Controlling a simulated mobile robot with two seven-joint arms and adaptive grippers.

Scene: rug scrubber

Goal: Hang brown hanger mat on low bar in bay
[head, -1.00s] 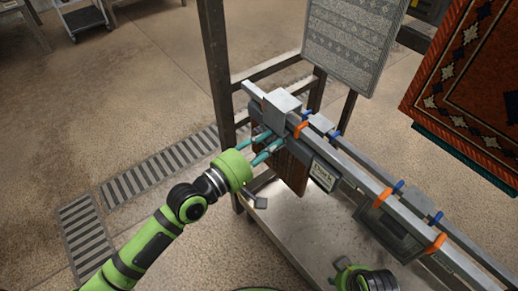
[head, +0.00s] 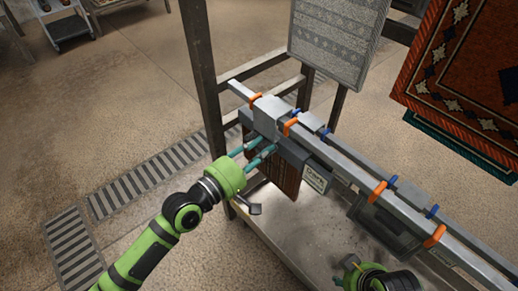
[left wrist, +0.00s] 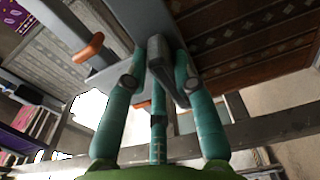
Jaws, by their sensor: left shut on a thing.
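The brown hanger mat (head: 284,176) hangs below its grey hanger (head: 268,115) at the left end of the low bar (head: 345,166). The hanger's top lies across the bar between two orange markers; I cannot tell if it bears fully on the bar. My left gripper (head: 264,147) is shut on the hanger's grey part from the near side. In the left wrist view the teal fingers (left wrist: 160,85) close around this grey plate, with the patterned brown mat (left wrist: 260,60) above and right. My right gripper (head: 365,274) is partly cut off at the bottom; its fingers are unclear.
Orange (head: 380,187) and blue (head: 391,180) markers line the bar. A wooden post (head: 203,80) stands left of the bay. A grey mat (head: 335,45) and a red patterned rug (head: 465,75) hang behind. A metal shelf (head: 300,232) lies below.

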